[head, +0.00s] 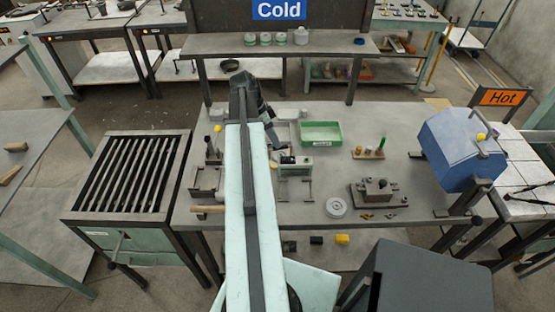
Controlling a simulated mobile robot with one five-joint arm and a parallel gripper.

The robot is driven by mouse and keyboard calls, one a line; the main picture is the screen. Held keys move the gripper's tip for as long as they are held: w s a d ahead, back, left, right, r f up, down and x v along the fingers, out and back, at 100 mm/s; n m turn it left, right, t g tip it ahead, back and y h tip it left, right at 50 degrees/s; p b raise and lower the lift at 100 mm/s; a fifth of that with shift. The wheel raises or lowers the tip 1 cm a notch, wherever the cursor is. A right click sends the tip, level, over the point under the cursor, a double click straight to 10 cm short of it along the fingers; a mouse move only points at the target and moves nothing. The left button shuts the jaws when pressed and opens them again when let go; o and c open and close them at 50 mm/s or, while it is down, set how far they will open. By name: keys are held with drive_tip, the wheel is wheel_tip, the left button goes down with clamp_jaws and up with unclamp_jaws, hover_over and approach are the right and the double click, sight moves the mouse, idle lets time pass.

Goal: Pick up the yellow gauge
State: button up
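I cannot tell for certain which thing is the yellow gauge. A small yellow-topped piece (217,129) stands at the bench's left, and another yellow knob (481,137) is on the blue box at the right. My arm reaches over the bench from the bottom. My gripper (284,157) appears small and dark near the pale green device; its fingers are too unclear to judge.
A green tray (321,126), a pale device (296,165), a grey disc (336,208) and a dark vise-like block (376,191) stand on the bench. A blue box (460,150) is at the right, a slatted rack (128,172) at the left. The bench middle has bare room.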

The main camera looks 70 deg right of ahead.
drive_tip(key=shift+f, duration=0.1)
drive_tip(key=b+x, duration=0.4)
drive_tip(key=x, duration=0.1)
drive_tip(key=shift+a+f+b, duration=0.15)
drive_tip(key=shift+f+b, duration=0.1)
drive_tip(key=shift+b, duration=0.15)
drive_tip(key=shift+r, duration=0.25)
clamp_jaws()
idle(0.7)
